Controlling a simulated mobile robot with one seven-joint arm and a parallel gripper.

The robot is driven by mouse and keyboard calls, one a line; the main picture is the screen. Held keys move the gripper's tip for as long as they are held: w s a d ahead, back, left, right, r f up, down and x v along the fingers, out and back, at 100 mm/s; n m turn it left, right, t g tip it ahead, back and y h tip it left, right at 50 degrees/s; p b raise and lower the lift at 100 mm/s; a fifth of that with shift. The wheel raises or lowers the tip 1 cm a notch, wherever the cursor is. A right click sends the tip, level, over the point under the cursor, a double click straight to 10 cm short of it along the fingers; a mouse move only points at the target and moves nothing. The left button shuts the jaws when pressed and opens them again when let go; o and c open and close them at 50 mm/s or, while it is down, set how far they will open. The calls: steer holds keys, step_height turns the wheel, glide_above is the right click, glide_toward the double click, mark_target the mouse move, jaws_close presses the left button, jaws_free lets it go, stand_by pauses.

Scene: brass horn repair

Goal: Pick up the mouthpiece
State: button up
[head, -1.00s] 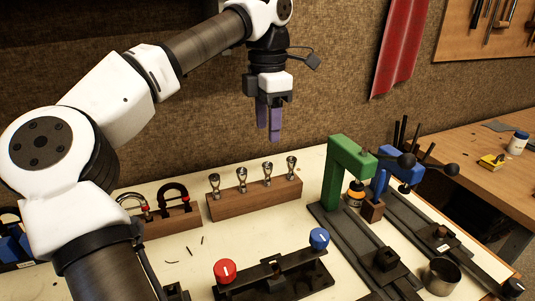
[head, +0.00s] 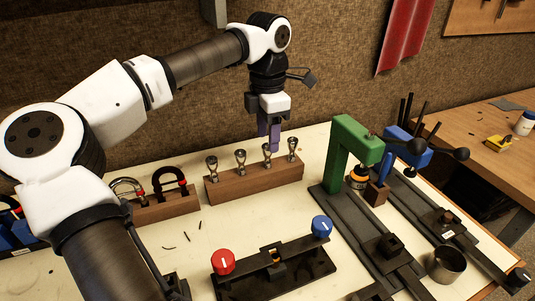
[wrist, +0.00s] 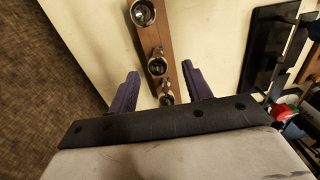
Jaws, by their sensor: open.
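Several silver cup-shaped mouthpieces stand upright in a row in a wooden block (head: 254,182) on the bench. In the head view they run from the leftmost mouthpiece (head: 211,166) to the rightmost mouthpiece (head: 292,149). My gripper (head: 269,143) is open and points down, its purple fingers close above and behind the third mouthpiece (head: 266,154) from the left. In the wrist view my open gripper (wrist: 160,71) has one finger on each side of the block's line. A mouthpiece (wrist: 157,66) shows between the fingertips, another (wrist: 166,91) nearer the palm. I see no contact.
A black fixture with a red knob (head: 223,261) and a blue knob (head: 321,226) is in front. A green press (head: 352,145) and a blue press (head: 408,148) stand to the right.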

mark_target(267, 145)
step_height(267, 145, down, 4)
steer(key=shift+w+f+p, duration=0.1)
steer(key=shift+w+p, duration=0.05)
steer(key=shift+p, duration=0.2)
jaws_close()
